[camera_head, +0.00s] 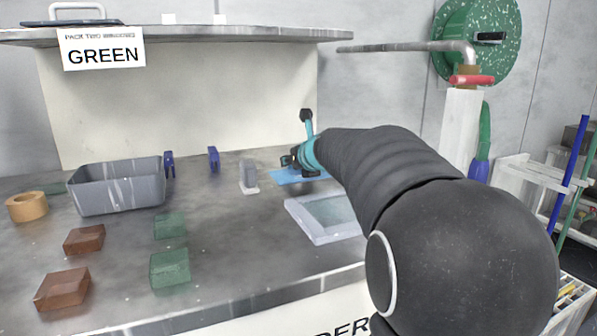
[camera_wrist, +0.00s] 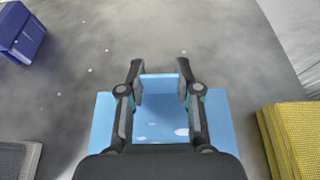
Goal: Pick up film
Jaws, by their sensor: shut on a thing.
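The film is a light blue flat piece (camera_head: 287,178) at the back of the grey bench, right of centre in the head view. My gripper (camera_head: 290,162) is over it, with my arm reaching in from the right. In the wrist view the film (camera_wrist: 155,120) lies below my gripper (camera_wrist: 159,75), with a raised blue part between the two fingers. The fingers stand apart, shut on that raised part. The palm hides the film's near part. I cannot tell whether the film is clear of the bench.
A grey-white tray (camera_head: 296,211) lies in front of the film. A small grey upright block (camera_head: 248,175) and a blue clip (camera_head: 213,158) stand to its left. A grey bin (camera_head: 118,190), green blocks (camera_head: 170,268) and brown blocks (camera_head: 62,289) are further left. A yellow block (camera_wrist: 292,130) is at the wrist view's right.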

